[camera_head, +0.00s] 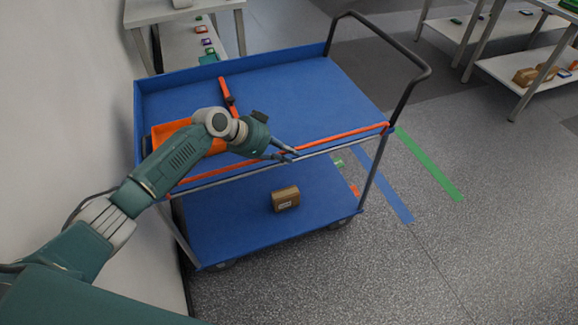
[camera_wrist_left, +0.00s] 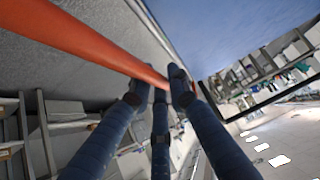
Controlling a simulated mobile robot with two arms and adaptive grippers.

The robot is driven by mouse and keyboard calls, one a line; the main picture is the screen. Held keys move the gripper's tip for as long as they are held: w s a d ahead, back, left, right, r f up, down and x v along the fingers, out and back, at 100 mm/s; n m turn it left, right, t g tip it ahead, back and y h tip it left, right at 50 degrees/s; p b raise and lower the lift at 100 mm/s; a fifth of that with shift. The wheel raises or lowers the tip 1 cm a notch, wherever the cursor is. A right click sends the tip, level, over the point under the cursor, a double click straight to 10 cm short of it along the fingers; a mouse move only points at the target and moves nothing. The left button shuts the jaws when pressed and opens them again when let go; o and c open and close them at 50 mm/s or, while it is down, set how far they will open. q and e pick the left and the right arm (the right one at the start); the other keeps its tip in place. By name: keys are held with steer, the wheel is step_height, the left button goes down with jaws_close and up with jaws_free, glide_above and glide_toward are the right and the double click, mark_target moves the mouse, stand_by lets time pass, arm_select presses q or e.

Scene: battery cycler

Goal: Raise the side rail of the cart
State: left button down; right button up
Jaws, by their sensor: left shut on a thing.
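The blue cart (camera_head: 285,92) stands ahead of me, with an upper deck and a lower shelf. Its orange side rail (camera_head: 345,134) runs along the near edge of the upper deck. My left gripper (camera_head: 291,154) reaches over this near edge, its fingers at the middle of the rail. In the left wrist view the orange rail (camera_wrist_left: 85,42) runs from the upper left down to the fingertips. There the left gripper (camera_wrist_left: 163,80) is shut on the rail. My left forearm hides part of the rail's left end. My right gripper is not in view.
A brown box (camera_head: 286,197) sits on the lower shelf. A black handle (camera_head: 405,62) rises at the cart's right end. Floor to the right is clear, with blue (camera_head: 385,186) and green (camera_head: 430,165) stripes.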

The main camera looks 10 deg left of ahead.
arm_select(q)
steer(key=g+b, duration=0.1)
steer(key=b, duration=0.1)
steer(key=w+a+n+g+h+b, duration=0.1)
steer(key=b, duration=0.1)
steer(key=shift+w+r, duration=0.15)
steer(key=shift+w, duration=0.15)
steer(key=c, duration=1.6)
jaws_free()
steer(key=v, duration=1.2)
steer(key=shift+a, duration=0.1)
steer(key=shift+f, duration=0.25)
